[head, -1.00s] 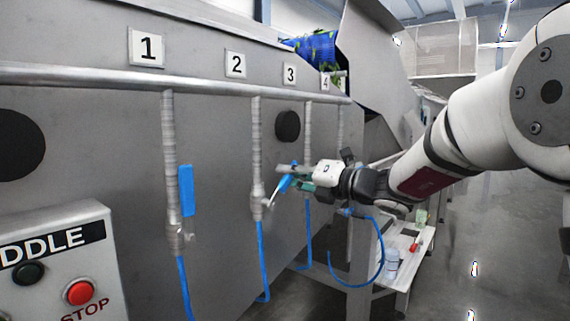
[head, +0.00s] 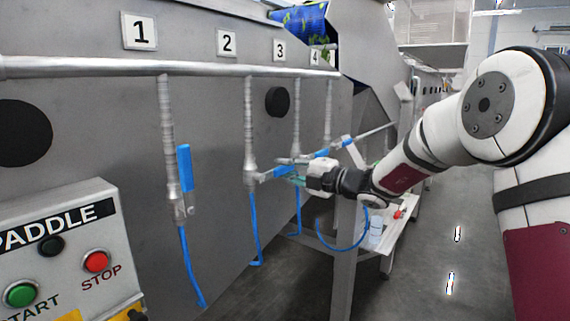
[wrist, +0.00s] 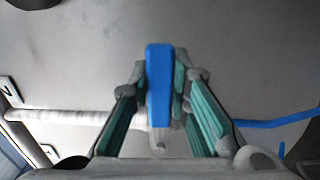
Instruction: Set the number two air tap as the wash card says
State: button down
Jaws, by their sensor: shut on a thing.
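The number two air tap (head: 250,176) sits on the pipe below the plate marked 2 (head: 227,42). Its blue lever (head: 281,172) points out to the right, close to level and slightly raised. My gripper (head: 289,169) is shut on this lever from the right. In the wrist view the blue lever (wrist: 159,85) stands between my two green-padded fingers (wrist: 160,100), which partly hide its sides. No readable wash card is in view.
Tap one's blue lever (head: 184,167) hangs upright beside its pipe. Blue levers of taps three (head: 321,154) and four (head: 346,142) stick out just behind my gripper. A control box (head: 75,205) with start and stop buttons stands at lower left. Floor is open at right.

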jog(key=shift+f, duration=0.25)
dwell(0.3)
jog(key=c, duration=1.5)
grip_release()
jog(key=v, duration=1.2)
